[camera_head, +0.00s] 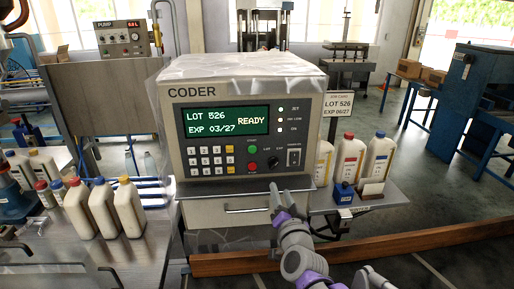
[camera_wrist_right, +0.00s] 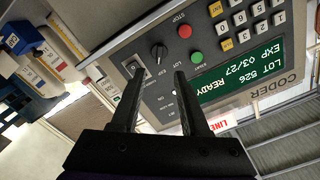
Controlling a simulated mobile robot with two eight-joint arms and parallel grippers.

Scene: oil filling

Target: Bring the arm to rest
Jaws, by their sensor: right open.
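My right gripper (camera_head: 278,190) is in front of the lower part of the coder box (camera_head: 240,85), below its buttons. In the right wrist view its two dark fingers (camera_wrist_right: 160,76) are apart with nothing between them, facing the coder panel (camera_wrist_right: 165,60). The coder display (camera_head: 227,121) reads LOT 526, EXP 03/27, READY. A green button (camera_head: 252,150), a red button (camera_head: 252,165) and a black knob (camera_head: 273,162) show on the panel. My left gripper is not in view.
Several white bottles (camera_head: 103,208) stand on the left bench (camera_head: 140,250). More bottles (camera_head: 348,158) stand on a shelf (camera_head: 393,197) at right, by a small blue object (camera_head: 343,194). A brown beam (camera_head: 400,243) crosses the lower right. A pump box (camera_head: 123,38) is at upper left.

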